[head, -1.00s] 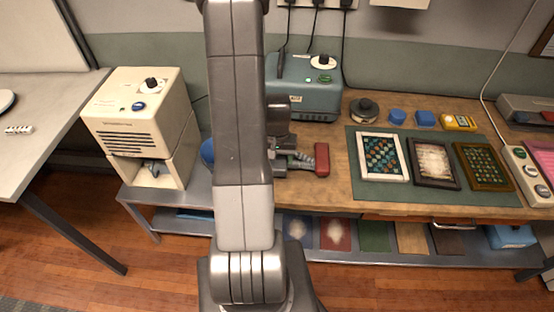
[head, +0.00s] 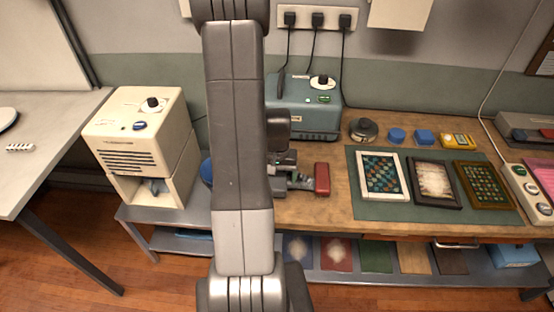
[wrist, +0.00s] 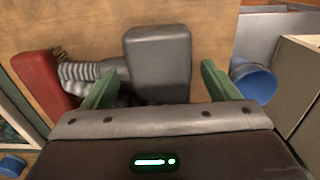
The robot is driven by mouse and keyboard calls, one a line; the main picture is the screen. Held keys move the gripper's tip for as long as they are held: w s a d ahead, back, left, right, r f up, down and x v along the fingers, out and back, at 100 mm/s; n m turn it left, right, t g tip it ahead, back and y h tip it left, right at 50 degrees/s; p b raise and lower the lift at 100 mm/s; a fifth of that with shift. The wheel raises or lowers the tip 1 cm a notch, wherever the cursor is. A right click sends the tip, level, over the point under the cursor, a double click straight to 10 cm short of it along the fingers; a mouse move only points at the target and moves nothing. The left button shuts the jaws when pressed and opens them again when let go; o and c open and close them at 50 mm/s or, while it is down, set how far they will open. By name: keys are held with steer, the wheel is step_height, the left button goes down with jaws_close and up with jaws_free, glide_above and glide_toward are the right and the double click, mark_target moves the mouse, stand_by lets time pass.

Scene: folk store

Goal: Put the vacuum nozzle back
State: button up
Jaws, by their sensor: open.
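In the wrist view, my gripper (wrist: 163,72) is open, its green fingers on either side of a smooth grey block (wrist: 157,55). I cannot tell whether they touch it. Left of the left finger lie a ribbed grey hose piece (wrist: 88,72) and a red block (wrist: 44,82). These look like the vacuum nozzle, but I cannot tell how the parts join. In the head view, the red block (head: 322,179) lies on the wooden bench just right of my gripper. My arm hides the grey block there.
A teal machine (head: 308,112) stands behind on the bench. A cream machine (head: 140,135) stands at the left. A blue cup (wrist: 254,83) is close to the right finger. Framed pieces (head: 381,176) lie on a green mat (head: 400,210) at the right.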

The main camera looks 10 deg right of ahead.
mark_target(277, 179)
step_height(277, 179, up, 10)
steer(key=shift+r, duration=0.15)
stand_by(0.3)
stand_by(2.0)
